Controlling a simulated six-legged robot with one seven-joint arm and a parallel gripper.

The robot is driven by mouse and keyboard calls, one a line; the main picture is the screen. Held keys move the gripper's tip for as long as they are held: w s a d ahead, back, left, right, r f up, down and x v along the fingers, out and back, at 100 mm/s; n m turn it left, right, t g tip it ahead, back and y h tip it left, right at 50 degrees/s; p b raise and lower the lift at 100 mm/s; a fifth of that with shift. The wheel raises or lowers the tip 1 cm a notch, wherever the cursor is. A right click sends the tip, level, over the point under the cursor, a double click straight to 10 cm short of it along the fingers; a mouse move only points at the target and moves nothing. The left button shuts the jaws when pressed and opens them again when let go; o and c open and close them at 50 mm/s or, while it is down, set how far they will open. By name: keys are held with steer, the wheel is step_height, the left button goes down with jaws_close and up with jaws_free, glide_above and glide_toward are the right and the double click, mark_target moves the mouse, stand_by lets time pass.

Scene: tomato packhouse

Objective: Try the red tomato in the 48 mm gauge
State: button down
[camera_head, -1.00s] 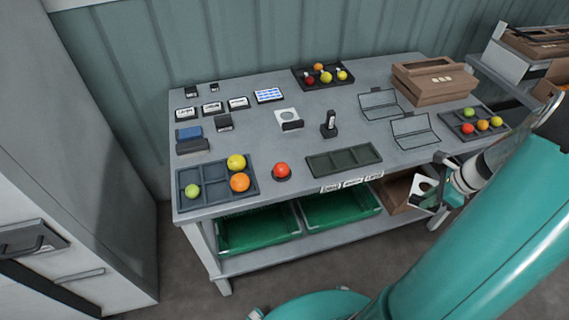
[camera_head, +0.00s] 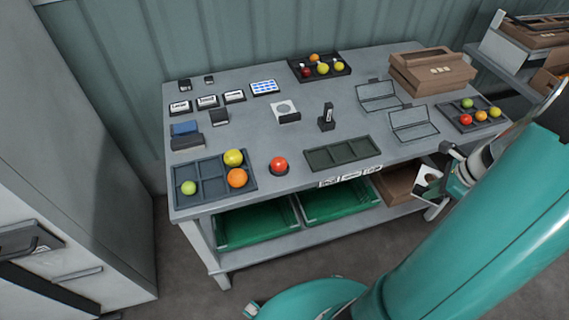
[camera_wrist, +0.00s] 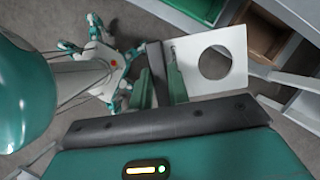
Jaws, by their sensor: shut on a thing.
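My gripper (camera_wrist: 163,62) is shut on a flat white gauge plate (camera_wrist: 187,64) with one large round hole. The plate sticks out to the right of the fingers, and no size marking is readable on it. In the head view the plate (camera_head: 420,181) is held off the bench's front right side, with my gripper (camera_head: 440,184) partly hidden. A red tomato (camera_head: 279,164) sits on a small dark rest at the bench's front, well left of my gripper. Another white plate with a hole (camera_head: 283,106) stands mid-bench by a dark block.
Green crates (camera_head: 254,224) lie on the lower shelf. Grey floor is open in front.

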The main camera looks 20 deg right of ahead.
steer(key=shift+r, duration=2.85)
